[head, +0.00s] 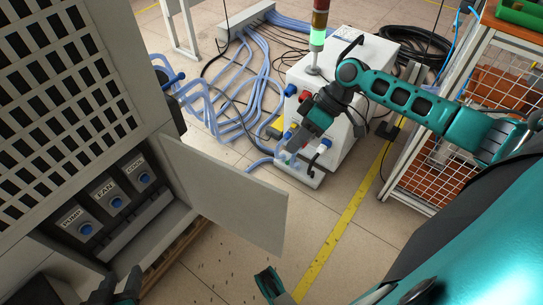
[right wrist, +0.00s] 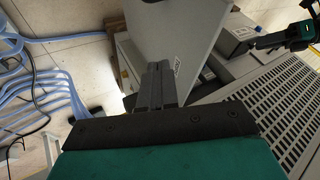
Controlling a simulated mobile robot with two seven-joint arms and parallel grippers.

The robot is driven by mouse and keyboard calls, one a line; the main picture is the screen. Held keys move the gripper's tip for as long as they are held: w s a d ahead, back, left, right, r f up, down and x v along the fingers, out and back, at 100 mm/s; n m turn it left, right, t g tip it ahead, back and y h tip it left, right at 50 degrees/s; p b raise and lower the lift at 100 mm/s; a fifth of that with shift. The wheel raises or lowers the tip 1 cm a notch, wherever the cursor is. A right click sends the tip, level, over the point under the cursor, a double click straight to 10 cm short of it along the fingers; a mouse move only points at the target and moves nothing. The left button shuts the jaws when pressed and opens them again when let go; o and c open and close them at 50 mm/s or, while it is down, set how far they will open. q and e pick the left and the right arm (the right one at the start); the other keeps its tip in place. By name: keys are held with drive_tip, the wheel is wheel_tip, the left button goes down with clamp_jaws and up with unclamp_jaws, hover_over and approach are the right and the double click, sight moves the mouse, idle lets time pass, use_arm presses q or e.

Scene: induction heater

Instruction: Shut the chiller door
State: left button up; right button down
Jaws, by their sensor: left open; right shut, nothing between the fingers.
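The chiller (head: 118,135) fills the left of the head view, with a dark vented front. Its grey door (head: 235,197) stands open, swung out to the right of the recess with the PUMP, FAN and COOL switches. The door also shows in the right wrist view (right wrist: 172,28). My right gripper (head: 292,150) is shut and empty, up and right of the door in the head view. In the right wrist view its fingers (right wrist: 159,72) overlap the door; contact cannot be told. My left gripper (head: 118,287) is open near the lower recess, partly cut off by the frame edge.
A white unit (head: 345,60) with a green-lit signal tower (head: 318,38) stands behind my right gripper. Blue hoses (head: 250,85) lie on the floor. A mesh-sided rack (head: 470,110) stands at right.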

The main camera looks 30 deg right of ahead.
drive_tip(key=s+a+f+b, duration=0.1)
drive_tip(key=a+f+b, duration=0.1)
drive_tip(key=a+f, duration=0.5)
drive_tip(key=shift+a+f, duration=0.25)
drive_tip(key=shift+a, duration=0.75)
drive_tip(key=shift+s, duration=0.1)
